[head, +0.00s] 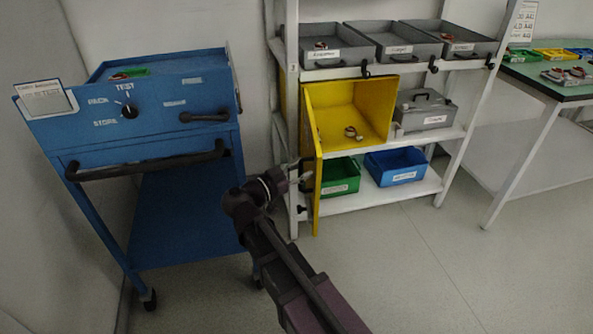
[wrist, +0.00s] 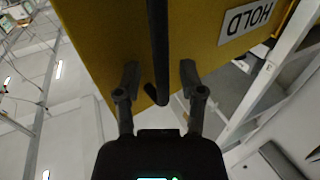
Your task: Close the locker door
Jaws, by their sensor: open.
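The yellow locker (head: 365,112) stands on the middle shelf with its door (head: 312,150) swung open toward me. A small ring-shaped part with red and pale bits (head: 352,132) sits inside. My gripper (head: 304,174) is at the door's outer face, near its lower part. In the wrist view, the yellow door (wrist: 110,35) fills the top and carries a "HOLD" label (wrist: 245,20). The door's black bar handle (wrist: 158,50) runs between the open fingers of my gripper (wrist: 160,78). I cannot tell whether a finger touches it.
A blue cart (head: 180,120) with a dial stands left of my arm. The white shelf rack (head: 430,145) holds grey trays (head: 335,55) above, a grey case (head: 425,110) beside the locker, and green (head: 340,178) and blue (head: 397,166) bins below. A green-topped table (head: 540,85) is at right.

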